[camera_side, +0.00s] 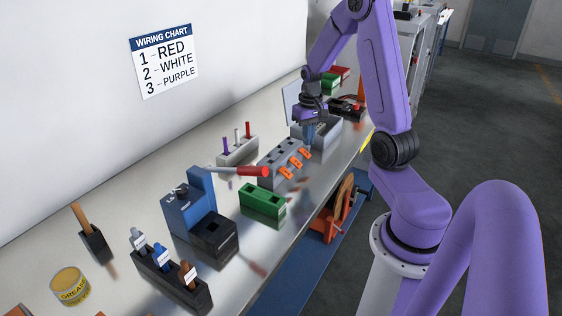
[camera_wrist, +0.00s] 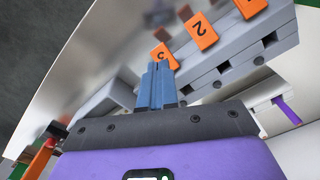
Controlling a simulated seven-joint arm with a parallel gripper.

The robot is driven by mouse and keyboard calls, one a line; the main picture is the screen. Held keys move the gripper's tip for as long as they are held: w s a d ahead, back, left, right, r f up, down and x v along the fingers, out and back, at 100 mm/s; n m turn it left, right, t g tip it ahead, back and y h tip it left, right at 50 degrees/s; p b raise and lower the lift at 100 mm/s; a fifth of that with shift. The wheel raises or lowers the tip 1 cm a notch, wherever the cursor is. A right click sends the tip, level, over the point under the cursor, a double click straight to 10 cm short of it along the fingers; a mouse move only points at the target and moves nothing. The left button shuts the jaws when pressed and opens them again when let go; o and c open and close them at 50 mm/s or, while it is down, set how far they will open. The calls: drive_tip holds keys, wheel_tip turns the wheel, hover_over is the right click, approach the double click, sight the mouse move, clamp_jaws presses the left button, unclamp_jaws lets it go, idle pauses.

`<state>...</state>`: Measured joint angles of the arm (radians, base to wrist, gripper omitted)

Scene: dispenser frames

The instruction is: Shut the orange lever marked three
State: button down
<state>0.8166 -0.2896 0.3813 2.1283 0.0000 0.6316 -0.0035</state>
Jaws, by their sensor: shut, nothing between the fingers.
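The grey terminal block (camera_side: 281,160) carries three orange levers on its front side. In the wrist view, the lever marked three (camera_wrist: 163,57) is right at my fingertips and partly hidden by them. The lever marked two (camera_wrist: 201,31) and another orange lever (camera_wrist: 250,6) lie further along the block to the upper right. In the side view, the lever nearest my gripper (camera_side: 309,140) is the far one (camera_side: 306,152). My gripper points down with its blue fingers (camera_wrist: 158,70) shut and empty. I cannot tell whether they touch the lever.
A grey box (camera_side: 326,131) stands close behind my gripper. A rack (camera_side: 238,151) with purple, white and red wires is left of the block. A red-handled screwdriver (camera_side: 252,171) and a green block (camera_side: 262,203) are nearer the camera. A wiring chart (camera_side: 165,61) hangs on the wall.

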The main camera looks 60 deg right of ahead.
wheel_tip(320, 180, up, 6)
drive_tip(key=shift+f, duration=0.2)
idle(0.5)
drive_tip(key=s+a+r+n, duration=0.1)
drive_tip(key=a+n, duration=0.3)
drive_tip(key=a, duration=0.7)
drive_tip(key=s+a+r+n, duration=0.2)
drive_tip(key=a+n, duration=0.3)
drive_tip(key=a, duration=0.5)
drive_tip(key=s+a+n, duration=0.4)
drive_tip(key=s+a, duration=0.1)
drive_tip(key=s, duration=0.3)
drive_tip(key=s+a+n, duration=0.4)
drive_tip(key=s+n, duration=0.1)
drive_tip(key=s, duration=0.3)
drive_tip(key=shift+s+a+r+n, duration=0.25)
drive_tip(key=shift+s+a+n, duration=0.05)
drive_tip(key=shift+s+a, duration=0.1)
